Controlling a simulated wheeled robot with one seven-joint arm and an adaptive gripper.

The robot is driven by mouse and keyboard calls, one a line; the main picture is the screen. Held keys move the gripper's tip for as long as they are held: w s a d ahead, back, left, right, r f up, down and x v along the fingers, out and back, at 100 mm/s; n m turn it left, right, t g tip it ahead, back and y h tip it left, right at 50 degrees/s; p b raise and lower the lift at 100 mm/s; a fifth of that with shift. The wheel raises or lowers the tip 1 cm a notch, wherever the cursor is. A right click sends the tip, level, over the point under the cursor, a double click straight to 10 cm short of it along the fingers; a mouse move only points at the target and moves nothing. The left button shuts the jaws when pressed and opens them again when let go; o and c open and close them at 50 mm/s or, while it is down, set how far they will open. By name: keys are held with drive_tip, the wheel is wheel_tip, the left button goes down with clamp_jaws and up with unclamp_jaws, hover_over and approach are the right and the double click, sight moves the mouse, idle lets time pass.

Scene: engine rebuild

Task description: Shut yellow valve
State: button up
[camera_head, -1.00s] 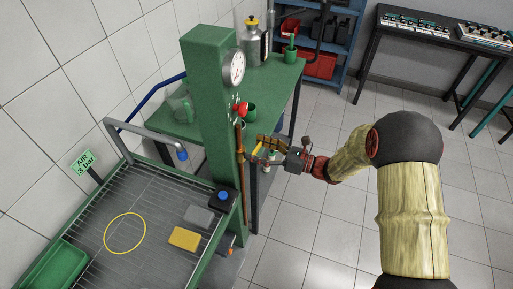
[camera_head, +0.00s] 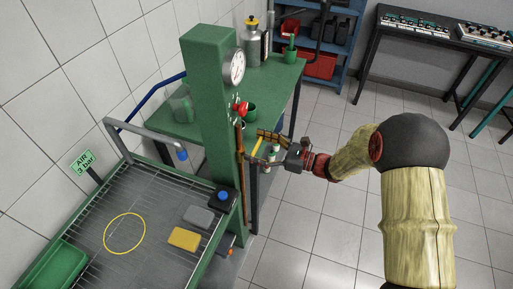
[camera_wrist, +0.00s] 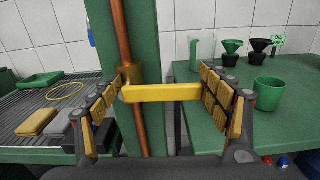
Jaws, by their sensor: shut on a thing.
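The yellow valve lever (camera_wrist: 165,93) lies nearly level, across the upright copper pipe (camera_wrist: 122,35), and joins a brass valve body (camera_wrist: 131,73) on that pipe. My gripper (camera_wrist: 161,91) is shut on the lever lengthwise. Its left padded finger is by the valve body and its right finger is at the lever's free end. In the head view, my gripper (camera_head: 263,147) is beside the green column, with the yellow lever (camera_head: 257,146) between its fingers. The exact contact of the left finger is unclear.
The green column (camera_head: 208,100) carries a gauge (camera_head: 237,68) and a red knob (camera_head: 240,107). A green table (camera_head: 277,79) with cups stands behind. A wire-rack bench (camera_head: 150,215) holds a yellow block (camera_head: 184,239) at left.

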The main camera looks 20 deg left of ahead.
drive_tip(key=shift+w+r+n, duration=0.15)
drive_tip(key=shift+r+n, duration=0.05)
drive_tip(key=shift+n, duration=0.2)
drive_tip(key=o, duration=1.6)
drive_tip(key=shift+f, duration=0.1)
drive_tip(key=shift+o, duration=0.2)
drive_tip(key=s+d, duration=0.1)
drive_tip(key=d, duration=1.1)
